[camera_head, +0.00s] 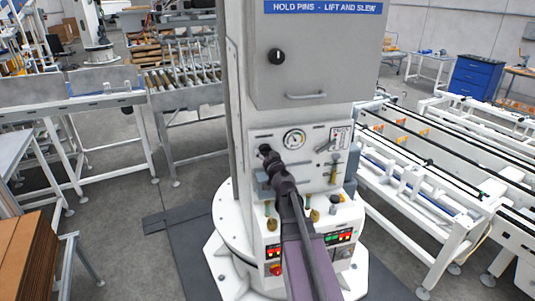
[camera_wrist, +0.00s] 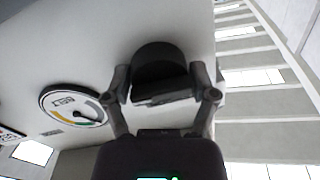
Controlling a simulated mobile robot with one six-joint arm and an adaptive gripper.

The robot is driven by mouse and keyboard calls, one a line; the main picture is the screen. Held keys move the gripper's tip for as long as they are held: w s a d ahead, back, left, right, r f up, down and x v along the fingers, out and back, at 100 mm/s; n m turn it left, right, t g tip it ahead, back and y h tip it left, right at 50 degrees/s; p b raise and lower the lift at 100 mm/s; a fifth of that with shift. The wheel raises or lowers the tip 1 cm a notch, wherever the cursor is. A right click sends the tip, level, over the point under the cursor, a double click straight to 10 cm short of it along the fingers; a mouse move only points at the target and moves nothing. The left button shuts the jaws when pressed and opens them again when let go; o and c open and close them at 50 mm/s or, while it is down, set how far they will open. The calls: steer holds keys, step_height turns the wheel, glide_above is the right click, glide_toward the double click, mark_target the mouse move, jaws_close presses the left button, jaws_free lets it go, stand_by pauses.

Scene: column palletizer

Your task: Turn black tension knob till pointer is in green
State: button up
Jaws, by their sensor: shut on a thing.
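The black tension knob (camera_wrist: 158,58) sticks out from the pale panel in the wrist view. My gripper (camera_wrist: 160,82) is shut on it, with one finger on each side. In the head view my gripper (camera_head: 270,160) is at the panel left of the gauge and hides most of the knob. The round belt gauge (camera_wrist: 73,105) has a white face with coloured bands and a dark pointer; it also shows in the head view (camera_head: 294,139). The gauge is tilted and small, so I cannot tell which band the pointer is in.
A lever (camera_head: 325,146) and a small plate are right of the gauge. A grey cabinet (camera_head: 305,60) with a handle is above. Lit buttons (camera_head: 338,237) and brass-coloured fittings are below. Conveyors (camera_head: 440,165) stand on both sides of the column.

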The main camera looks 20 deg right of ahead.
steer(key=shift+s+d+m, duration=0.1)
steer(key=shift+m, duration=2)
steer(key=o, duration=0.8)
steer(key=shift+o, duration=1.1)
steer(key=shift+d+f, duration=0.1)
steer(key=shift+d, duration=0.05)
steer(key=shift+a, duration=0.2)
